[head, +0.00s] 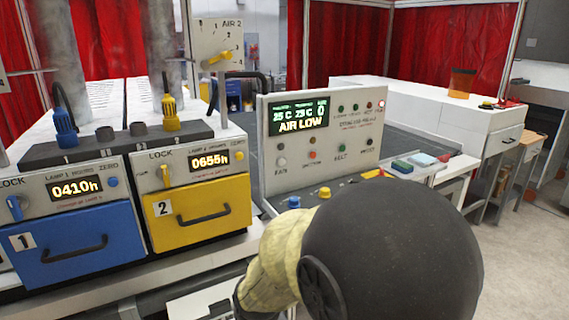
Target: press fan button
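The control panel (273,140) is a light grey upright box in the middle of the head view. Its green display (299,116) reads 25 C, 23 C, 0 and AIR LOW. Below it is a row of small buttons with labels. The leftmost, a pale button (281,161), has a small label that seems to read FAN, but it is too blurred to be sure. An orange-red button (313,155), a grey-green one (342,148) and a dark one (368,142) follow to the right. My arm covers the lower middle; my gripper does not show.
A blue lamp unit (60,250) and a yellow one (190,230) stand at left. Blue and yellow knobs (324,193) sit below the panel. A dial (219,57) marked AIR 2 is above. Sponge-like blocks (422,159) lie right of the panel. Red curtains hang behind.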

